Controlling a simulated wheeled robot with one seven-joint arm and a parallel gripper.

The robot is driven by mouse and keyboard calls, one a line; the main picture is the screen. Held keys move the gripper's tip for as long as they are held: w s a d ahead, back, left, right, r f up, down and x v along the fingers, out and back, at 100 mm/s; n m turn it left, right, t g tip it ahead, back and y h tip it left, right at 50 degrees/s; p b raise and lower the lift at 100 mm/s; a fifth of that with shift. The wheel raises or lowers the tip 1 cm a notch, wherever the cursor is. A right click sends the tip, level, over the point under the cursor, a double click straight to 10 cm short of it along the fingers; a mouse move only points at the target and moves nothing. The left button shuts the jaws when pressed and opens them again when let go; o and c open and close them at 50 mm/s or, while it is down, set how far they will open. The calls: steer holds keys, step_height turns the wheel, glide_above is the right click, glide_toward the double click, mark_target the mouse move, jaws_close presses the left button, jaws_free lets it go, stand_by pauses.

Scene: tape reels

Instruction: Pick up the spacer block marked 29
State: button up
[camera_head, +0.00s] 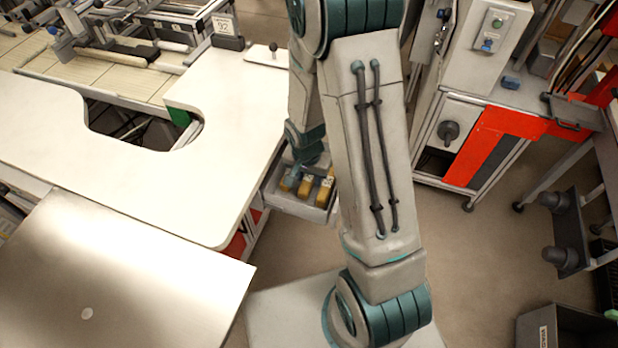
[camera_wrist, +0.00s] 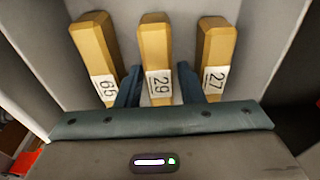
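The spacer block marked 29 (camera_wrist: 155,45) is a yellow bar with a white label, the middle one of three in the wrist view. A narrow gap seems to show beside the right finger; contact is hard to tell. In the head view the blocks lie in a grey open drawer (camera_head: 291,206), partly hidden by my arm.
The drawer's grey walls (camera_wrist: 275,45) stand close on both sides of the blocks. A white worktop (camera_head: 150,190) with a curved cutout is left of the drawer. A grey and red cabinet (camera_head: 500,130) stands to the right. Floor is clear between them.

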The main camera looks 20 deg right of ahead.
jaws_close()
steer(key=shift+r, duration=0.15)
